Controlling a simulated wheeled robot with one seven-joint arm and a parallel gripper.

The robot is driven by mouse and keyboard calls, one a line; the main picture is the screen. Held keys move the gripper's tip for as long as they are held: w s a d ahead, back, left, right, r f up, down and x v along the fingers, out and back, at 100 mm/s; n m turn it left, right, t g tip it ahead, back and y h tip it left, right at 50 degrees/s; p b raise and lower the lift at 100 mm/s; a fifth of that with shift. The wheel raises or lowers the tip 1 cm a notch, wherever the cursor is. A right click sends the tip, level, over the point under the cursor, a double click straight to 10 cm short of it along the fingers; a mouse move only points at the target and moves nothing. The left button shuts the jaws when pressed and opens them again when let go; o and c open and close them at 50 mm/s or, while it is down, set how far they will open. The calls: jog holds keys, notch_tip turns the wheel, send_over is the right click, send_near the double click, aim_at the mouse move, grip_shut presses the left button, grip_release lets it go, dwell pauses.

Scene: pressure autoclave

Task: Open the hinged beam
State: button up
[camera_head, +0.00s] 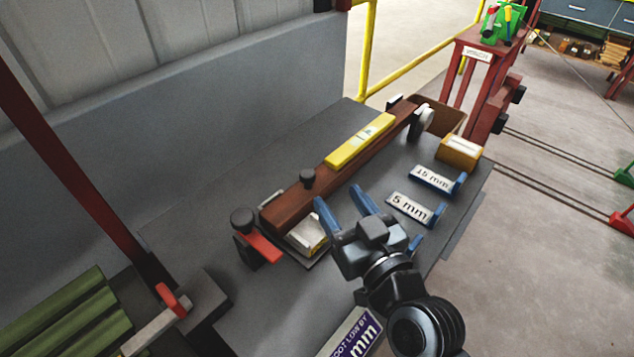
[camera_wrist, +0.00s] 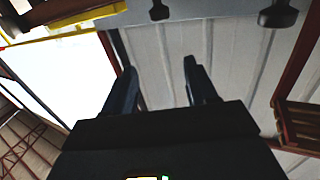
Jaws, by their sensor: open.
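The brown beam (camera_head: 343,165) lies lengthwise on the grey bench in the head view, with a yellow level-like bar (camera_head: 360,140) on top and a black knob (camera_head: 307,178) partway along. Its near end has a red lever (camera_head: 262,247) and a dark round knob; its far end has a pale round disc (camera_head: 424,118). My gripper (camera_head: 342,207) is open and empty, its blue fingers to the right of the beam's near half in the picture. No contact with the beam can be made out. In the wrist view, the fingers (camera_wrist: 160,85) are apart with nothing between them.
Plates marked 15 mm (camera_head: 432,178) and 5 mm (camera_head: 409,207) lie right of the beam. A yellow-brown box (camera_head: 459,152) stands at the bench's far corner. A purple-and-white sign (camera_head: 352,337) is at the near edge. A red slanted post (camera_head: 70,170) and green slats (camera_head: 65,318) are at left.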

jog(key=b, duration=0.4)
send_near(311, 180)
jog(key=shift+w, duration=0.7)
jog(key=shift+n+y, duration=0.3)
jog(key=p+x, duration=0.1)
jog(key=x, duration=0.5)
jog(key=shift+a, duration=0.3)
jog(key=shift+p+x, duration=0.35)
jog(key=shift+x, duration=0.45)
grip_shut()
